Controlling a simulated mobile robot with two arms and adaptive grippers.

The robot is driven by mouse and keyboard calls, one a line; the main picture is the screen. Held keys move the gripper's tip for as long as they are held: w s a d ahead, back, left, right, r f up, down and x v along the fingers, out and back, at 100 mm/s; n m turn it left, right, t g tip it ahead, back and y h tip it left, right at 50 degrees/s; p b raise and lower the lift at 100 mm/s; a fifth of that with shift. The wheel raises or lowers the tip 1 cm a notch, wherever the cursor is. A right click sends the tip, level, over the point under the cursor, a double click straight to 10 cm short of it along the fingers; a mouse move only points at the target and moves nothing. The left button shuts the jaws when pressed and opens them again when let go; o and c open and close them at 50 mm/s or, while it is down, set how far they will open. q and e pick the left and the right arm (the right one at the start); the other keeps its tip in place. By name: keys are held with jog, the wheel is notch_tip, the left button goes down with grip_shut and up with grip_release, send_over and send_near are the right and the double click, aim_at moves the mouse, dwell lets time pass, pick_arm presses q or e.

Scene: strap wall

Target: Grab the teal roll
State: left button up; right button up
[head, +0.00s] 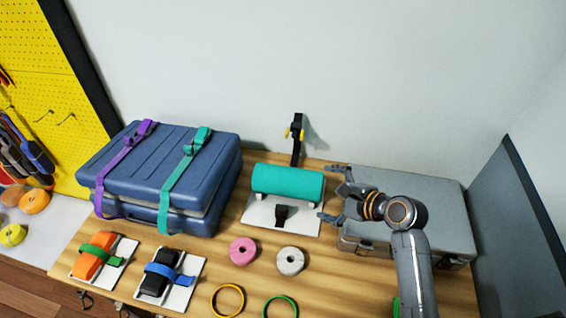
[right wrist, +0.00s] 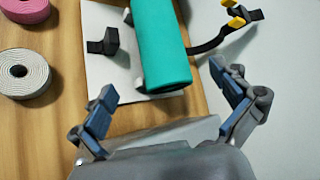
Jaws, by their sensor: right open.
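The teal roll (head: 288,183) is a thick cylinder lying across a white plate (head: 262,211) with small supports, near the back of the wooden table. In the right wrist view the teal roll (right wrist: 161,45) lies just ahead of my gripper, up and left of the gap between the fingers. My right gripper (head: 331,192) is open and empty, just right of the roll's right end and apart from it. Its fingers also show in the right wrist view (right wrist: 165,95). My left gripper is not in view.
A grey case (head: 420,205) lies under my right arm. A blue case (head: 165,165) with purple and teal straps stands left. A black strap post (head: 296,145) with yellow parts rises behind the roll. Pink (head: 243,251) and white (head: 291,261) tape rolls lie in front.

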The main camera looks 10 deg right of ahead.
aim_at(301, 185)
jog(key=x, duration=0.4)
jog(key=shift+w+a, duration=0.25)
jog(key=shift+w, duration=0.05)
jog(key=x, duration=0.2)
jog(key=shift+w+a+f+p, duration=0.15)
jog(key=shift+w+f+p, duration=0.05)
jog(key=shift+p, duration=0.15)
jog(key=shift+w+a+f, duration=0.1)
jog(key=shift+w+f, duration=0.15)
jog(key=shift+w, duration=0.05)
jog(key=shift+p+x, duration=0.3)
jog(key=shift+x, duration=0.6)
jog(key=shift+f+x, duration=0.25)
jog(key=shift+x, duration=1)
jog(key=shift+w+a+f, duration=0.1)
jog(key=shift+w+f, duration=0.25)
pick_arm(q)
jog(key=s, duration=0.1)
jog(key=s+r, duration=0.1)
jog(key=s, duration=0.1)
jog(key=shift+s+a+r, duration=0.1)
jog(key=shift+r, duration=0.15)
pick_arm(e)
jog(key=shift+c, duration=0.4)
